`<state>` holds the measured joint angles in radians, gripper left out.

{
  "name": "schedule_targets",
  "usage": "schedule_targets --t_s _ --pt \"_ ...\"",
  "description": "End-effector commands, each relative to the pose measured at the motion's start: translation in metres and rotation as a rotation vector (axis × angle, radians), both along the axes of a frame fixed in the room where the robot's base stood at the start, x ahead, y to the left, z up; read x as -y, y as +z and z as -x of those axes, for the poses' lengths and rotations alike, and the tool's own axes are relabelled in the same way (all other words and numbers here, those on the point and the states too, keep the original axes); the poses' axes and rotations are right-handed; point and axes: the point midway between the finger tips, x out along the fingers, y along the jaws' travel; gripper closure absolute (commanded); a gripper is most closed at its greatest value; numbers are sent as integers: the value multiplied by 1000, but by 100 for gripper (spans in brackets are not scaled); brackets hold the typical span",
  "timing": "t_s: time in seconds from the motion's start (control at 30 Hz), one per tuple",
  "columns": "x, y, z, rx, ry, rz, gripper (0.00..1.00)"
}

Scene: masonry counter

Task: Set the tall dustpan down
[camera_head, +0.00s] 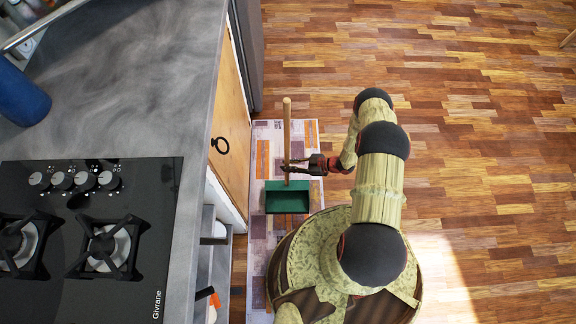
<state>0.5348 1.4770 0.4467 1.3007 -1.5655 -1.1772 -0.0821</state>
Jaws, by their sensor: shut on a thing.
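The tall dustpan has a green pan (287,197) and a long pale wooden handle (287,125) that rises from it. It is in the head view, just right of the counter, over a patterned rug. My gripper (290,167) is shut around the lower part of the handle, reaching in from the right. The handle looks roughly upright, seen from above. I cannot tell whether the pan touches the rug or hangs a little above it.
A grey counter (150,80) with a black gas hob (140,185) fills the left. Below its edge are a wooden cabinet door (231,125) with a ring handle and open shelves. The patterned rug (262,150) lies alongside. The wooden floor (470,130) to the right is clear.

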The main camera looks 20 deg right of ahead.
Motion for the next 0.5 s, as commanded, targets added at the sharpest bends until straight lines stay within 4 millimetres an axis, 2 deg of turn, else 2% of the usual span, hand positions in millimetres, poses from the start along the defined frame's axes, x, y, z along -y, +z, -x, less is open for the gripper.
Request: schedule_targets --t_s 0.1,0.13,0.4,0.5 --pt "0 -2 0 0 0 -1 100" --pt "0 -3 0 0 0 0 82" --pt "0 -3 0 0 0 0 66" --pt "0 -3 0 0 0 0 65"
